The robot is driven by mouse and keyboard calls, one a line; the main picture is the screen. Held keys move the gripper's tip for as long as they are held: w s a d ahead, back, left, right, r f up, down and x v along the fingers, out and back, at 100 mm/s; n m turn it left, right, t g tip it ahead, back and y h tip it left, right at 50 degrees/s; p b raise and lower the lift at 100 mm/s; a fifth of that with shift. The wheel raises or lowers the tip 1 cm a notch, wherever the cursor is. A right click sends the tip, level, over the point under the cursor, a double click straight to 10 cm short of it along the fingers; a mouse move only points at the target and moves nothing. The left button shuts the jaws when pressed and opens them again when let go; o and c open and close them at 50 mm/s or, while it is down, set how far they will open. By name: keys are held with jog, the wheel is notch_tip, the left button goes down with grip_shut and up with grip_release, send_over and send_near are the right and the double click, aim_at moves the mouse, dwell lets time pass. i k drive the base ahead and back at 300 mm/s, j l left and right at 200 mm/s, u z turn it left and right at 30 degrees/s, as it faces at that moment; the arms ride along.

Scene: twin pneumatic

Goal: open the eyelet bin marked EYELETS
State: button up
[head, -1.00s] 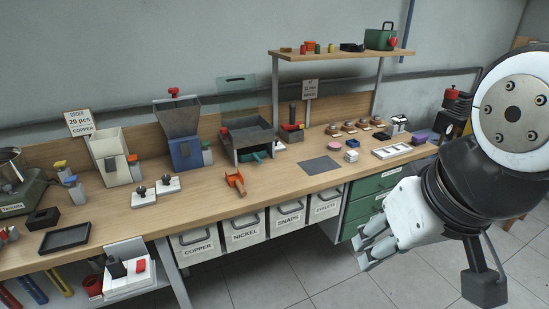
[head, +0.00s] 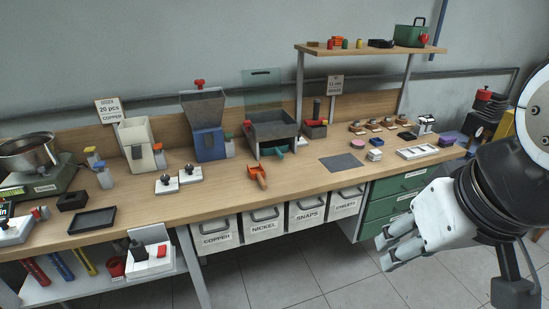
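The bin marked EYELETS (head: 346,205) is the rightmost of the white bins under the workbench front. It has a dark handle at its top front, and it sits in line with the other bins, so it looks shut. My gripper (head: 388,250) is to the right of the bin and apart from it, in front of the green drawers. Its fingers point left and are close to each other. Whether there is a gap between the fingertips I cannot tell. I see nothing held in it.
Bins marked SNAPS (head: 306,214), NICKEL (head: 263,223) and COPPER (head: 216,235) hang to the left. Green drawers (head: 397,203) stand to the right. An orange scoop (head: 259,176) lies near the bench edge. The tiled floor (head: 300,280) before the bins is clear.

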aim_at(345, 201)
jog(key=u, duration=0.15)
jog(key=j, duration=0.45)
jog(key=k+j+z, duration=0.15)
jog(key=j, duration=0.25)
jog(key=z, duration=0.6)
jog(key=i+j+z, duration=0.15)
jog(key=z, duration=0.15)
jog(key=i+j+z, duration=0.15)
jog(key=z, duration=0.15)
jog(key=i+j, duration=0.05)
jog(key=i, duration=0.05)
